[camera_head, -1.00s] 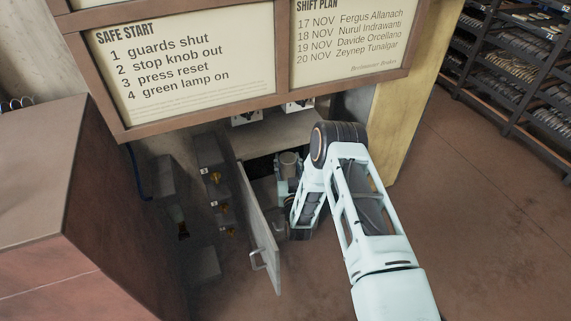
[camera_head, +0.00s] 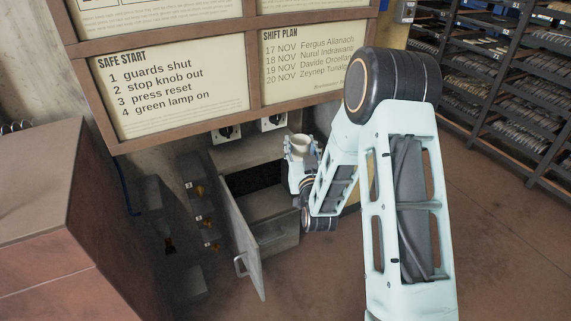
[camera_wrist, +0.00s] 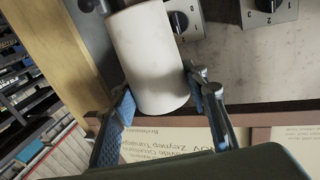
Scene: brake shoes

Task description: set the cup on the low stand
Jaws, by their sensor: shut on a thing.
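The cup (camera_wrist: 148,60) is pale and cylindrical. In the wrist view it lies between the two fingers of my gripper (camera_wrist: 165,115). In the head view the cup (camera_head: 299,143) is upright, held by my gripper (camera_head: 299,158) above and to the right of the open cabinet. My gripper is shut on the cup. I cannot make out a low stand for certain in either view.
A grey cabinet (camera_head: 278,234) stands with its door (camera_head: 243,240) swung open. Knob switches (camera_head: 226,134) sit under the sign board (camera_head: 170,85). A large reddish-brown block (camera_head: 50,200) is at left. Loaded shelves (camera_head: 530,100) stand at right, beyond open floor.

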